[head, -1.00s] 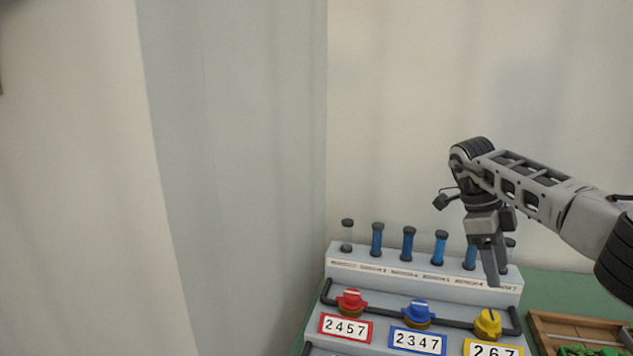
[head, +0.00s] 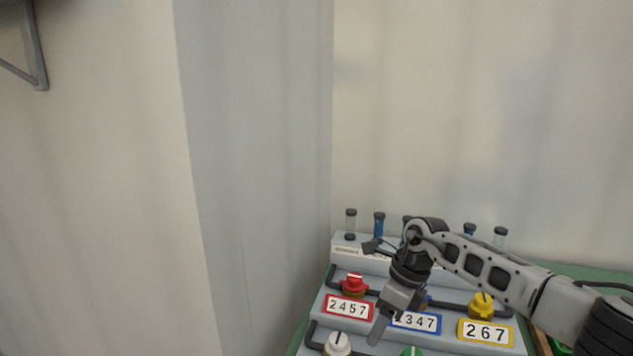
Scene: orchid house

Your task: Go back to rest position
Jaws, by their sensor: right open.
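My right gripper (head: 379,328) comes in from the right and points down in front of the grey valve panel (head: 518,337). It is open and nothing shows in it. Its arm hides the blue knob almost wholly and part of the vial row. The red knob (head: 354,284) stands left of the gripper above the label 2457 (head: 347,307). The yellow knob (head: 482,305) stands to the right above the label 267 (head: 485,332). The label 2347 (head: 424,323) is partly covered by the gripper. My left gripper is not in view.
Vials (head: 379,225) with dark caps stand along the panel's back, some with blue liquid. A white knob (head: 338,343) and a green knob (head: 412,352) show at the bottom edge. A wooden tray (head: 541,342) is at lower right. A wall bracket (head: 37,60) hangs upper left.

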